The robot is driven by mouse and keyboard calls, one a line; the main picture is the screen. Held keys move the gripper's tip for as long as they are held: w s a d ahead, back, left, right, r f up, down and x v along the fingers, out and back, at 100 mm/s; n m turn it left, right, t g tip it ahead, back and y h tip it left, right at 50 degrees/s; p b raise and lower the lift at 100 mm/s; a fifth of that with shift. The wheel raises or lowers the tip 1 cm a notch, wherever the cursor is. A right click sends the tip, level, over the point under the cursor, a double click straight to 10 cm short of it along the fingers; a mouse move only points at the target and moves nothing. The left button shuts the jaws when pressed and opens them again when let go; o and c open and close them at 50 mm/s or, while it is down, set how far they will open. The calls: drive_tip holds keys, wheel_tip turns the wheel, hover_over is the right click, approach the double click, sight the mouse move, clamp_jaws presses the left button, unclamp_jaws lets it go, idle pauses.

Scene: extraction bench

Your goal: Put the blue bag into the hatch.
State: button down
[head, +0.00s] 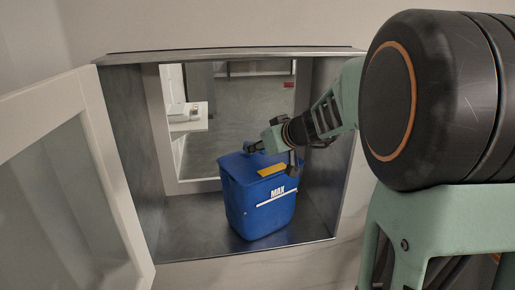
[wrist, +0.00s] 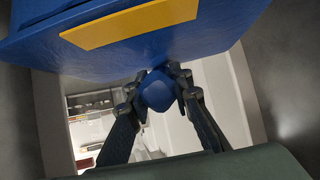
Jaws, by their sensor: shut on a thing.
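The blue bag (head: 258,200) has a yellow label and white "MAX" lettering. In the head view it is inside the metal-lined hatch (head: 180,220), upright and slightly tilted, close to the hatch floor; I cannot tell whether it touches the floor. My gripper (head: 272,146) is at the top of the bag. In the wrist view my gripper (wrist: 157,85) has its fingers shut on a blue part of the bag, and the bag's body (wrist: 130,45) fills the top of the picture. The bag's far side is hidden.
The hatch door (head: 105,140), white-framed with a glass pane, stands open at the left. The hatch's back window shows another room with a white counter (head: 188,127). Bare hatch floor lies left of the bag. The right wall is close to my arm.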

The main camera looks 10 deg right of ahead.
drive_tip(key=c, duration=1.7)
unclamp_jaws()
drive_tip(key=shift+f, duration=0.1)
